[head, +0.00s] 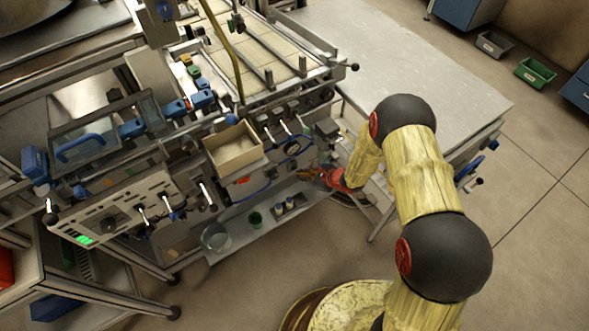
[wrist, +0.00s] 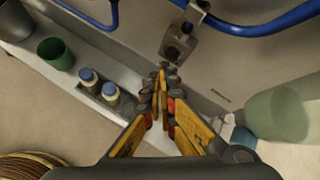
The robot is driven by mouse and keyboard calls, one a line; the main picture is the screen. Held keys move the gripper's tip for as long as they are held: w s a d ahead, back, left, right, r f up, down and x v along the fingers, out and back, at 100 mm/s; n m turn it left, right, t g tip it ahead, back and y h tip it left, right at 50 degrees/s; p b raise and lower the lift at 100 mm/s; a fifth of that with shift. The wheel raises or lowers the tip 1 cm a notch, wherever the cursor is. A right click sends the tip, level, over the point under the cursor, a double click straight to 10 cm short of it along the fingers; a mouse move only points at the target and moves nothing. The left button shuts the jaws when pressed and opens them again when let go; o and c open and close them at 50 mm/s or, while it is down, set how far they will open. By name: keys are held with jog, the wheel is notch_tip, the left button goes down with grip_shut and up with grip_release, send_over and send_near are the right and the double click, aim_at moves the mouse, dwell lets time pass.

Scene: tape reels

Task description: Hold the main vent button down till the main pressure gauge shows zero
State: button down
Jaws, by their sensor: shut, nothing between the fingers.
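My gripper (head: 322,175) is at the front right of the machine, beside its lower front face. In the wrist view its yellow and black fingers (wrist: 160,82) are closed together and empty. A grey metal fitting with a dark round end (wrist: 178,46) lies just beyond the fingertips; I cannot tell whether it is the main vent button or whether the fingers touch it. A small round dark part (head: 292,147) on the machine front may be a gauge, but it is too small to read. No main pressure gauge reading can be made out.
Blue tubes (wrist: 270,20) run across the top of the wrist view. Below is a grey shelf with a green cup (wrist: 55,53) and two blue-capped bottles (wrist: 98,85). A translucent green vessel (wrist: 276,112) stands at right. An open cardboard box (head: 233,148) sits on the machine.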

jog(key=shift+s+d, duration=0.15)
jog(key=shift+s, duration=0.05)
jog(key=s+d, duration=0.1)
jog(key=s, duration=0.1)
jog(key=s+d, duration=0.1)
jog(key=s, duration=0.1)
jog(key=shift+d, duration=0.3)
dwell(0.7)
